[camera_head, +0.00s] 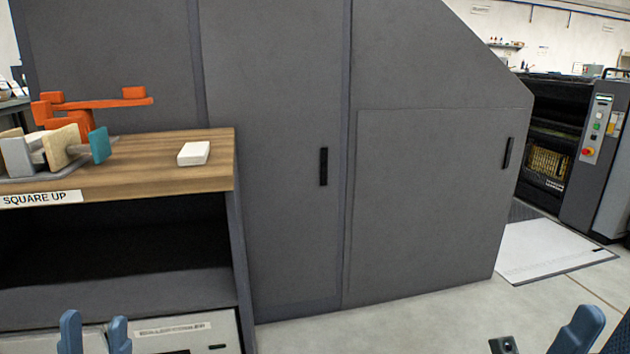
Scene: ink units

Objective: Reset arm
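My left gripper (95,322) is at the bottom left edge, in front of the lower part of the wooden-topped bench (140,185). Its two blue fingers point up and stand apart, with nothing seen between them. My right gripper (590,328) is at the bottom right corner, over the floor. One blue finger shows and the rest is mostly cut off by the frame, so its opening cannot be told.
The bench bears a white block (194,153), an orange fixture (90,108) and a teal-ended clamp (99,145), above a "SQUARE UP" label (40,198). Tall grey cabinets (270,130) fill the middle. A white mat (545,250) lies before a dark machine (560,110).

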